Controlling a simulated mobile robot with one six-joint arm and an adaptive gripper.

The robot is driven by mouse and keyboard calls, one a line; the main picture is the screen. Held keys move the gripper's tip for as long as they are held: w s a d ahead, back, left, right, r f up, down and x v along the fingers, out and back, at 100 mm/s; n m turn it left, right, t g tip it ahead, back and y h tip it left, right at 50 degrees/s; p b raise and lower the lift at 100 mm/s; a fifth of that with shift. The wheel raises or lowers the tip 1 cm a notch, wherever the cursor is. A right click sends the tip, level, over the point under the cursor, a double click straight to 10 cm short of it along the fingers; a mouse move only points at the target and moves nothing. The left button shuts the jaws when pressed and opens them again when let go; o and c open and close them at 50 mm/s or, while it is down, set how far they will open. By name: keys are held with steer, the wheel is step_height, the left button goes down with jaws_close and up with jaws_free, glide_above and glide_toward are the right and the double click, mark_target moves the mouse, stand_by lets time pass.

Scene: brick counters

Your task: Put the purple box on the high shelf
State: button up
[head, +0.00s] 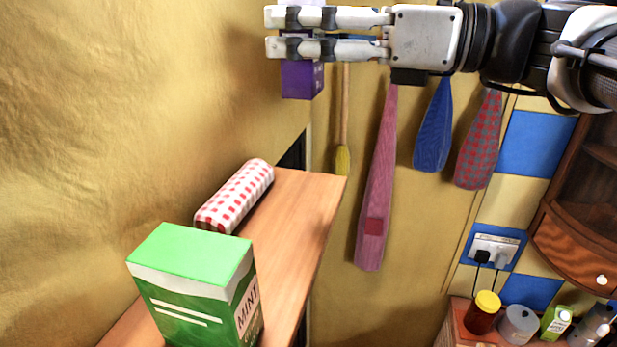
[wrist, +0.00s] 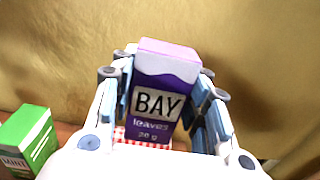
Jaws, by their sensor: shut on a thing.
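The purple box (head: 302,80) is held in my gripper (head: 285,32) at the top of the head view. In the wrist view the box (wrist: 158,104) reads "BAY leaves" and has a pale purple top. The fingers of my gripper (wrist: 163,100) are shut on its sides. The wooden shelf (head: 301,215) is at the lower left of the head view, below the gripper. The box appears above and beyond the shelf's far end, not touching it; the exact depth is hard to tell.
A green mint box (head: 195,285) stands on the shelf's near part. A red-checked roll (head: 236,196) lies behind it along the wall. The shelf's right side and far end are bare. Cloths and a broom (head: 343,150) hang beyond. Jars (head: 482,312) stand lower right.

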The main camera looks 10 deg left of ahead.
steer(key=shift+s+a+r, duration=0.3)
steer(key=shift+s+r, duration=0.2)
steer(key=shift+r, duration=0.2)
steer(key=shift+s+f, duration=0.15)
step_height(320, 180, down, 19)
steer(key=b, duration=0.3)
steer(key=shift+f, duration=0.15)
steer(key=shift+f, duration=0.1)
steer(key=o, duration=0.9)
steer(key=shift+o, duration=0.3)
